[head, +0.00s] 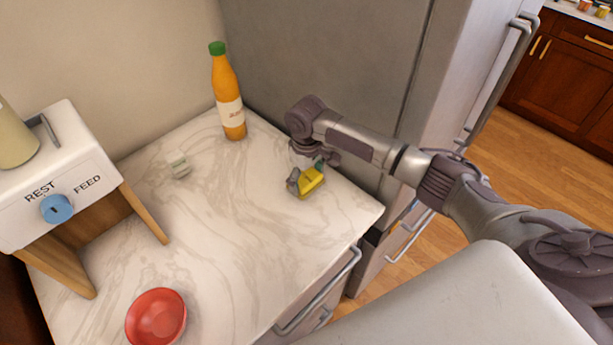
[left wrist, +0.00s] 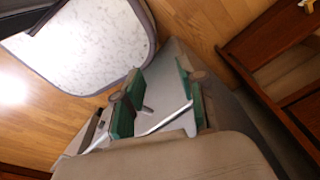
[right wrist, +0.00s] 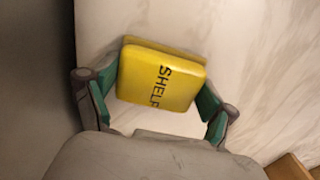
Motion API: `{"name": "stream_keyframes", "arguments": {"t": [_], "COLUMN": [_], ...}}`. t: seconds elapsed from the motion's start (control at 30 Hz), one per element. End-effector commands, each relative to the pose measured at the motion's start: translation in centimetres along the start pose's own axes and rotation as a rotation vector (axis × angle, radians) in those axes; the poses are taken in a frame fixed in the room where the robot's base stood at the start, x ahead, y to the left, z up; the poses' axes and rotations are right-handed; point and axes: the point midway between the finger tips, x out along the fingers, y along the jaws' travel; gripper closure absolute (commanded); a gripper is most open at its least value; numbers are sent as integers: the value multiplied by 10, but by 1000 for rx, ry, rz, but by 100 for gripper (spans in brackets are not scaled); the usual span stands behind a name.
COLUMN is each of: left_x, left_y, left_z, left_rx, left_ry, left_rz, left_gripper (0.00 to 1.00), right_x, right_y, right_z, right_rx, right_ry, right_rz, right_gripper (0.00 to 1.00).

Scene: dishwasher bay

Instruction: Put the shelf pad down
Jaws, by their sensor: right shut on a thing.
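The shelf pad is a small yellow block (head: 311,182) at the right part of the marble counter in the head view. My right gripper (head: 306,174) is shut on the pad, with a green-lined finger at each side. The pad is close over the marble; I cannot tell if it touches. My left gripper (left wrist: 158,98) is open and empty in the left wrist view, away from the counter.
On the marble counter (head: 225,230) are an orange bottle (head: 228,95), a small pale block (head: 178,164) and a red bowl (head: 156,317). A white REST/FEED unit (head: 62,170) on wooden legs stands left. A grey fridge (head: 340,55) borders the back right. The counter's middle is clear.

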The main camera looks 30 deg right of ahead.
Motion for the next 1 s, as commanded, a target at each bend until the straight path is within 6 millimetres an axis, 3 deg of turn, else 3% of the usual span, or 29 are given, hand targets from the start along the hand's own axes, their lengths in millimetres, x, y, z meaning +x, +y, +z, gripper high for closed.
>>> {"name": "stream_keyframes", "arguments": {"t": [0.17,0.2,0.3,0.73,1.0], "left_x": [-1,-1,-1,1,11], "left_y": [1,1,1,0,0], "left_z": [13,16,19,16,14], "left_rx": [-1,-1,-1,-1,0], "left_ry": [-20,-23,-28,-25,-20], "left_rz": [1,1,1,1,0], "left_gripper": [60,60,60,60,60], "right_x": [2,2,2,-6,-57], "right_y": [0,0,0,0,0], "right_z": [0,0,0,-1,-2], "right_rx": [0,0,0,0,-1], "right_ry": [0,0,0,2,5], "right_rz": [0,0,0,0,0], "right_gripper": [48,12,0,0,0]}}
